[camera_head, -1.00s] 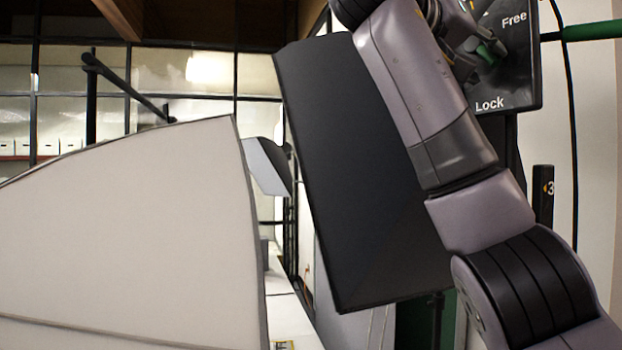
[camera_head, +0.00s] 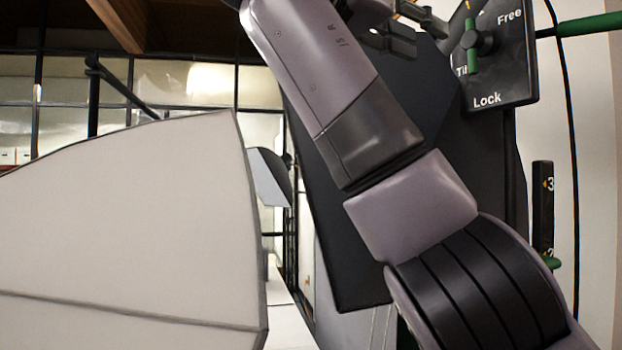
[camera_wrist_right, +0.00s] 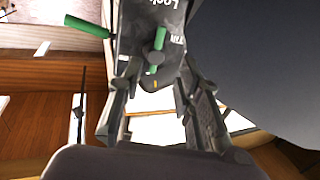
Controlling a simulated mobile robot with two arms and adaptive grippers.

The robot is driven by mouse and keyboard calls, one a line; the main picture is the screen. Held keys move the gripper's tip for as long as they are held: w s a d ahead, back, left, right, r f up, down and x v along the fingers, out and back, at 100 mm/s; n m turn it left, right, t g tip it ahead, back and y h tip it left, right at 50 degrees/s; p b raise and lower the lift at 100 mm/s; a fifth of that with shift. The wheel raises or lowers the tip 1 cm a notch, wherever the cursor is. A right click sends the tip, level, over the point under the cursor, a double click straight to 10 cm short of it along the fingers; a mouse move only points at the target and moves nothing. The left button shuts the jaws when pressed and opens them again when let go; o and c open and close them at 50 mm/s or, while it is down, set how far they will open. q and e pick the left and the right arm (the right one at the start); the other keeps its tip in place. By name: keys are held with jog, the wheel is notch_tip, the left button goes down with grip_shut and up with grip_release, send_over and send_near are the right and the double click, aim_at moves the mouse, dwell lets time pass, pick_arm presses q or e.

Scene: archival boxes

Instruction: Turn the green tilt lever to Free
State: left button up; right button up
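The green tilt lever (camera_head: 472,60) sits on a black plate (camera_head: 511,88) at the upper right of the head view, with "Free" at its upper right and "Lock" at its bottom. The lever stands roughly vertical beside a black hub, and its green bar also shows in the right wrist view (camera_wrist_right: 159,38). My right gripper (camera_wrist_right: 157,82) is open and empty, its two fingers apart, with the lever ahead of and between the tips. In the head view the right gripper (camera_head: 415,24) is left of the plate, clear of the lever, partly cut off at the top. My left gripper is not in view.
A large black panel (camera_head: 340,240) stands behind my right arm. A big pale panel (camera_head: 120,220) fills the lower left. A green rod (camera_head: 588,25) and a hanging black cable lie right of the plate. A black numbered post (camera_head: 543,205) stands below it.

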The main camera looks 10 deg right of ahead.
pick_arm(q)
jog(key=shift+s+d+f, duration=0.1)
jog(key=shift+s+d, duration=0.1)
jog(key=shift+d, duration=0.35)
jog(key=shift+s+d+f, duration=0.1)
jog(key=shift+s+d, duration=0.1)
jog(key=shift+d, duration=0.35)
pick_arm(e)
jog(key=w+a+f+n+t+y, duration=0.3)
jog(key=w+a+f+n+y, duration=0.2)
jog(key=w+f, duration=0.3)
jog(key=w+a+f+n+t+y, duration=0.4)
jog(key=w+f+n+y, duration=0.2)
jog(key=w, duration=0.6)
jog(key=shift+w+a+f+n, duration=0.4)
jog(key=shift+f+n, duration=0.8)
jog(key=shift+f, duration=0.25)
